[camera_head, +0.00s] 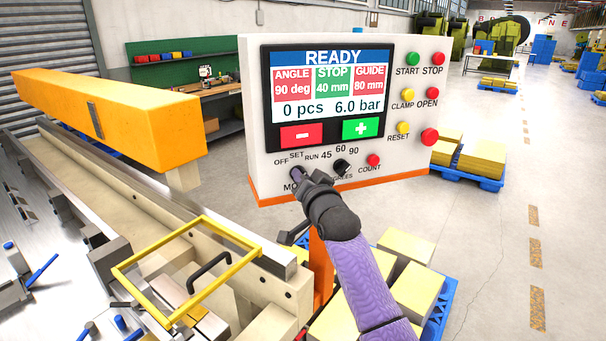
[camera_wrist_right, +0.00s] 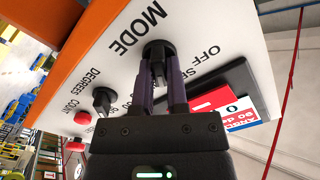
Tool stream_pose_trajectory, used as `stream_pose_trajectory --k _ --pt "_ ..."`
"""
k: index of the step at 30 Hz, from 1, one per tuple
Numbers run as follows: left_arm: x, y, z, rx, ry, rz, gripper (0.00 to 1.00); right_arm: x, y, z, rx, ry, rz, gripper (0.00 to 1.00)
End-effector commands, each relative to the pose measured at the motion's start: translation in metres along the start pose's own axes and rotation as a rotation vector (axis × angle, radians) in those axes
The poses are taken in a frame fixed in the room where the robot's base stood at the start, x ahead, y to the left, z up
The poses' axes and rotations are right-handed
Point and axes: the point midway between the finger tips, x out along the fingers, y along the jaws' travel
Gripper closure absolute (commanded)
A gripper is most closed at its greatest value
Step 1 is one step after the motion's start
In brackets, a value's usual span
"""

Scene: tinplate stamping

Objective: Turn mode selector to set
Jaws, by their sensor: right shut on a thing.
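The white control panel (camera_head: 255,120) has a screen reading READY. Its mode selector (camera_wrist_right: 157,48) is a black knob at the lower left, beside the OFF, SET and RUN labels. My right gripper (camera_head: 297,174) reaches the panel there and covers most of the knob in the head view. In the right wrist view my right gripper (camera_wrist_right: 160,68) has a purple finger on each side of the knob and is shut on it. I cannot tell which label the knob points at. My left gripper is not in view.
The black degrees knob (camera_head: 342,166) and red count button (camera_head: 373,160) sit just right of my gripper. More buttons line the panel's right side. A yellow frame (camera_head: 195,232) and an orange machine beam (camera_head: 120,110) are at left. Boxes (camera_head: 415,290) on a blue pallet stand below.

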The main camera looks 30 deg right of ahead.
Motion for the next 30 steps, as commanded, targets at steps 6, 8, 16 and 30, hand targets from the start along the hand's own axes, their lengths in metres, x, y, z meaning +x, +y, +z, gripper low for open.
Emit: stream_pose_trajectory --k 6,8,16,30 --pt "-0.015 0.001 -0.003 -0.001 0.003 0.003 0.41 0.000 -0.001 -0.001 -0.185 -0.004 0.003 1.00" --pt "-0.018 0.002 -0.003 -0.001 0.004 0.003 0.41 0.000 -0.001 -0.001 -0.235 -0.004 0.002 1.00" --pt "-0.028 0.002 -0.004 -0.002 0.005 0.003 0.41 0.000 -0.001 0.000 -0.431 -0.004 0.001 1.00" --pt "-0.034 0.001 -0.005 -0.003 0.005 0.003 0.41 0.000 -0.001 0.001 -0.589 -0.004 0.002 1.00"
